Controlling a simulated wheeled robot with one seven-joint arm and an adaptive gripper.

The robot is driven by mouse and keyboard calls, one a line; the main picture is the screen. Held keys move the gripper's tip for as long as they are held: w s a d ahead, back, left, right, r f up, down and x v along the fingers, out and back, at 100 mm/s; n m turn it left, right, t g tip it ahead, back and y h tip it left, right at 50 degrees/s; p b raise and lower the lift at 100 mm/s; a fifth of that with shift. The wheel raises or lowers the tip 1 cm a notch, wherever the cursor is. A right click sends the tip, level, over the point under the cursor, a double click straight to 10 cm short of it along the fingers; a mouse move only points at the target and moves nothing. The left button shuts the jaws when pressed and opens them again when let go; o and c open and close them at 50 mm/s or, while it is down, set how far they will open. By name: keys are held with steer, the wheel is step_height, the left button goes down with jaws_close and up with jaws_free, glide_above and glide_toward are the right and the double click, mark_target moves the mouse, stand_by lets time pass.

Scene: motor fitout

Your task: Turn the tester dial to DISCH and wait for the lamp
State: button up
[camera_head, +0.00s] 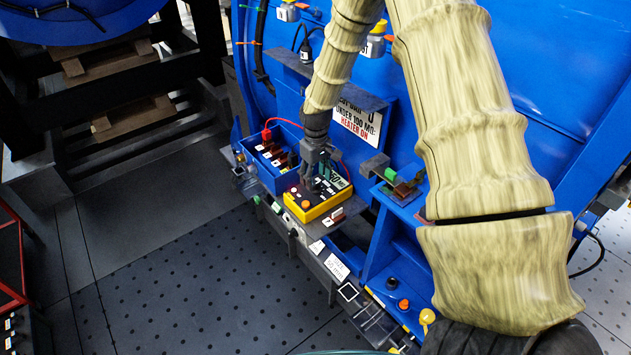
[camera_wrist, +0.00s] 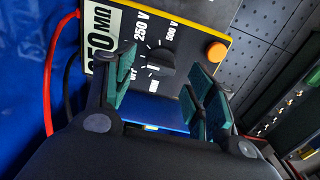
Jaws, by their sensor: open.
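The tester (camera_head: 318,210) is a yellow-edged box with a dark face on a shelf of the blue machine. In the wrist view its black dial (camera_wrist: 161,63) sits among the labels OFF, 250 V and 500 V and one partly hidden label. I cannot tell for sure which label it points at. An orange round lamp or button (camera_wrist: 217,50) is right of the dial. The display (camera_wrist: 102,35) shows digits ending in 50 MΩ. My gripper (camera_head: 314,184) is over the tester, pointing down. Its green-padded fingers (camera_wrist: 163,88) are open, spread on either side near the dial, with nothing between them gripped.
A blue bin (camera_head: 262,172) with several labelled items stands left of the tester. A red lead (camera_wrist: 48,75) runs beside the tester. A sign (camera_head: 358,118) reading "under 100 MΩ: heater on" is behind. A blue bracket (camera_head: 400,192) stands to the right. The floor in front is clear.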

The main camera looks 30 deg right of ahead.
mark_target(316, 184)
step_height(316, 184, up, 9)
steer(key=shift+r, duration=0.2)
stand_by(0.6)
